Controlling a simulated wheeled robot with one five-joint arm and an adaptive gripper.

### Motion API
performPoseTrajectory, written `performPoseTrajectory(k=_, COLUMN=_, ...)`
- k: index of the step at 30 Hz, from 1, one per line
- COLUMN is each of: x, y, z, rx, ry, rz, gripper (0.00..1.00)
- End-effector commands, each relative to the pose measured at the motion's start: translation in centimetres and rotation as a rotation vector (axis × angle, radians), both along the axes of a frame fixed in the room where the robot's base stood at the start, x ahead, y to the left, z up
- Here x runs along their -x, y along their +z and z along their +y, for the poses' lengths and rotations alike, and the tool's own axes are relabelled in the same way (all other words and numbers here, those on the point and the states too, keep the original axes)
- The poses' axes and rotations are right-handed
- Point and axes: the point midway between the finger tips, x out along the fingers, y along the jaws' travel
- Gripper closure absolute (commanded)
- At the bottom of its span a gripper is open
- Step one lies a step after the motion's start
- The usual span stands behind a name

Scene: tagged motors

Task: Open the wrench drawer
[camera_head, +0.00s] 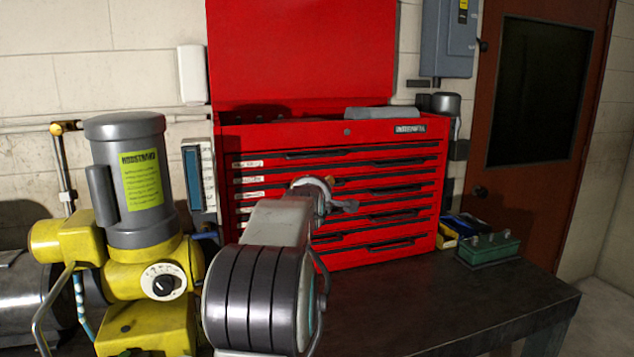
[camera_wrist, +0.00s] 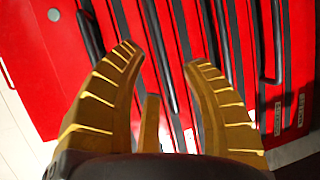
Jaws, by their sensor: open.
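The red tool chest (camera_head: 345,140) stands on the dark workbench with its lid raised. Several closed drawers with dark handles run across its front. Small white labels (camera_head: 250,163) sit at the drawers' left ends, too small to read, so I cannot tell which is the wrench drawer. My gripper (camera_wrist: 162,52) is open and empty, its yellow ribbed fingers pointing at the drawer fronts. In the wrist view the drawers run up and down, and a black drawer handle (camera_wrist: 158,55) shows between the fingertips. Contact is not visible. In the head view my arm hides part of the lower drawers.
A yellow and grey motor machine (camera_head: 140,190) stands close on the left. The bench top in front of the chest's right half is clear.

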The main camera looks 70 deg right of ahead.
Motion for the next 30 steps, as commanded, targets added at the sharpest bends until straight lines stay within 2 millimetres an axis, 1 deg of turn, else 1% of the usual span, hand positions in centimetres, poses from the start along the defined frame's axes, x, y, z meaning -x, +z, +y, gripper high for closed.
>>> performPoseTrajectory(k=1, x=-0.2, y=0.0, z=-0.7, rx=0.000, ry=0.000, rz=-0.001, gripper=0.57)
performPoseTrajectory(k=6, x=-0.6, y=-0.3, z=-2.4, rx=0.001, ry=0.000, rz=-0.001, gripper=0.57)
performPoseTrajectory(k=12, x=-0.9, y=-0.7, z=-3.7, rx=0.000, ry=0.000, rz=-0.002, gripper=0.57)
performPoseTrajectory(k=18, x=-1.0, y=-0.8, z=-4.2, rx=0.000, ry=0.000, rz=-0.002, gripper=0.57)
performPoseTrajectory(k=25, x=-1.0, y=-0.8, z=-4.2, rx=0.000, ry=0.000, rz=-0.002, gripper=0.57)
performPoseTrajectory(k=26, x=-1.0, y=-0.8, z=-4.2, rx=0.000, ry=0.000, rz=-0.002, gripper=0.54)
performPoseTrajectory(k=30, x=-1.0, y=-0.8, z=-4.2, rx=0.000, ry=0.000, rz=-0.002, gripper=0.67)
